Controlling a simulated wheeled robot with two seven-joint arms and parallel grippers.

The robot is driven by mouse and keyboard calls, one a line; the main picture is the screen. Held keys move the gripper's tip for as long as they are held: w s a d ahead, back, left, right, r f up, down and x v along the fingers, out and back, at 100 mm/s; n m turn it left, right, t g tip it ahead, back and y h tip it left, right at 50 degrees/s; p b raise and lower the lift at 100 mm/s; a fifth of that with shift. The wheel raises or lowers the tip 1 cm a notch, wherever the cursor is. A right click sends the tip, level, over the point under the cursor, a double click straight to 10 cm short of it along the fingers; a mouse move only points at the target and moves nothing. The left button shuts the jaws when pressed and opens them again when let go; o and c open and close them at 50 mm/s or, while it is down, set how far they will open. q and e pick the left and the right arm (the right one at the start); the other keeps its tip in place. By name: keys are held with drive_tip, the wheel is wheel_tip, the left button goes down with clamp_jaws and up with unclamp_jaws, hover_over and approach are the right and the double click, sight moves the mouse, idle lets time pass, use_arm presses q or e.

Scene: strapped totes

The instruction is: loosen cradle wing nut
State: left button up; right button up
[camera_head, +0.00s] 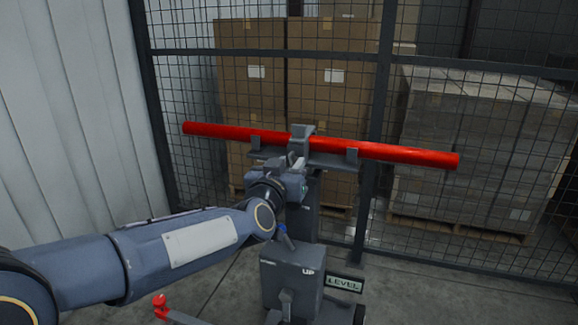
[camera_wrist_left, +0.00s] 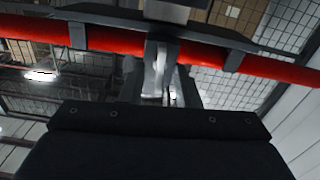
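A long red pipe (camera_head: 390,150) lies across a grey cradle (camera_head: 262,155), with a grey clamp (camera_head: 301,138) over its middle. The pipe tilts slightly down to the right in the head view. My left gripper (camera_head: 296,163) is just below the clamp, at the front of the cradle. I cannot make out a wing nut; the gripper may hide it. In the left wrist view the red pipe (camera_wrist_left: 105,40) and the cradle (camera_wrist_left: 215,36) cross above the gripper's dark body. A pale grey upright part (camera_wrist_left: 153,72) stands in front of it. Whether the fingers grip anything is unclear. My right gripper is out of view.
A grey stand (camera_head: 290,275) carries the cradle, with a panel marked LEVEL (camera_head: 344,284) beside it. A red-tipped part (camera_head: 160,304) is low at the left. Behind is a wire mesh fence (camera_head: 385,95) with boxes (camera_head: 250,95) and a wrapped pallet load (camera_head: 465,150).

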use_arm(q)
clamp_jaws()
drive_tip(key=shift+n, duration=0.3)
